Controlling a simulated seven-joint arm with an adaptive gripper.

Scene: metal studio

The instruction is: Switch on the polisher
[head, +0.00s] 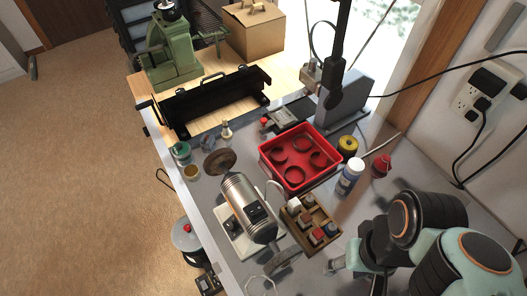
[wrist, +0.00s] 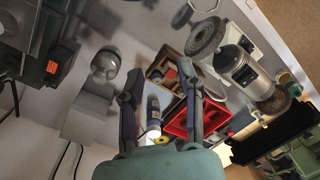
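The polisher (head: 243,202) is a silver cylindrical motor on a white base, with a round wheel at each end. A black switch box (head: 258,213) sits on its side. The polisher also shows at the upper right of the wrist view (wrist: 242,72), its near wheel (wrist: 207,35) towards the top. My gripper (wrist: 160,82) is open and empty in the wrist view, its two fingers apart. In the head view my gripper (head: 340,266) is at the lower right, to the right of the polisher and apart from it; its fingertips are hard to make out there.
A wooden box of polishing blocks (head: 309,226) stands between my gripper and the polisher. A dark device with an orange switch (wrist: 52,67) is at left in the wrist view.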

